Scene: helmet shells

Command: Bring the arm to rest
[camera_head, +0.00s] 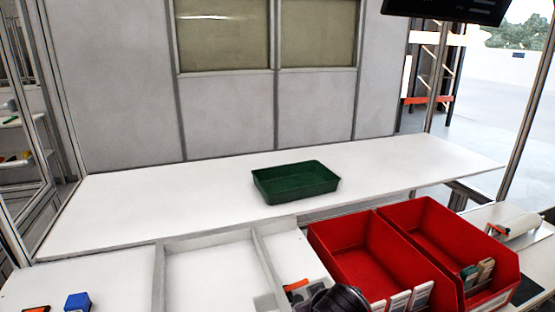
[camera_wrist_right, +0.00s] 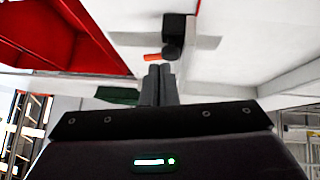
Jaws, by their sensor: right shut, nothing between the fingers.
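In the right wrist view my right gripper (camera_wrist_right: 160,85) is shut, its two dark fingers together with nothing between them. It points toward the worktop, beside the red bin (camera_wrist_right: 75,30). In the head view a dark rounded shape (camera_head: 340,299) is cut by the bottom edge in front of the red bins; I cannot tell whether it is part of my right arm. My left gripper is not in view. No helmet shell can be made out.
A green tray (camera_head: 296,182) sits on the long white table (camera_head: 150,200). Two red bins (camera_head: 365,250) (camera_head: 440,235) stand at the front right, with small items at their front edges. A blue block (camera_head: 77,301) lies at the front left. The table beside the tray is clear.

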